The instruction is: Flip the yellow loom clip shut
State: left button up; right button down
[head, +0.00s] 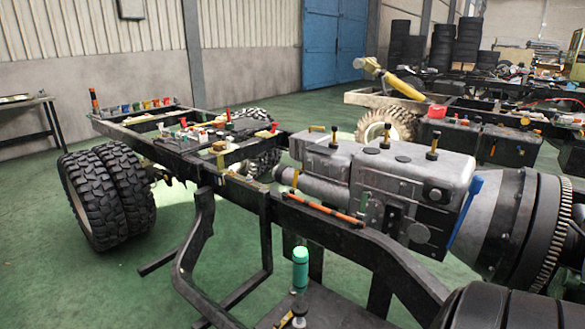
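I cannot make out for certain which item is the yellow loom clip, or whether it stands open or shut. A small yellow piece (219,146) shows on the near chassis frame (230,158), left of the grey gearbox (400,175). Another small yellowish piece (317,129) shows at the gearbox's upper left edge. Both are too small for their shape to be told. Neither of my grippers shows in the head view.
Large tyres (105,195) stand under the frame's left end. An orange rod (320,208) lies along the near rail. Small coloured parts crowd the frame's far end. Green floor is clear at the lower left.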

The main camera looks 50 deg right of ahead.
aim_at(296, 172)
jog(key=i+z, duration=0.4)
jog(key=i, duration=0.2)
jog(key=i+j+z, duration=0.2)
jog(key=i+z, duration=0.2)
jog(key=i, duration=0.2)
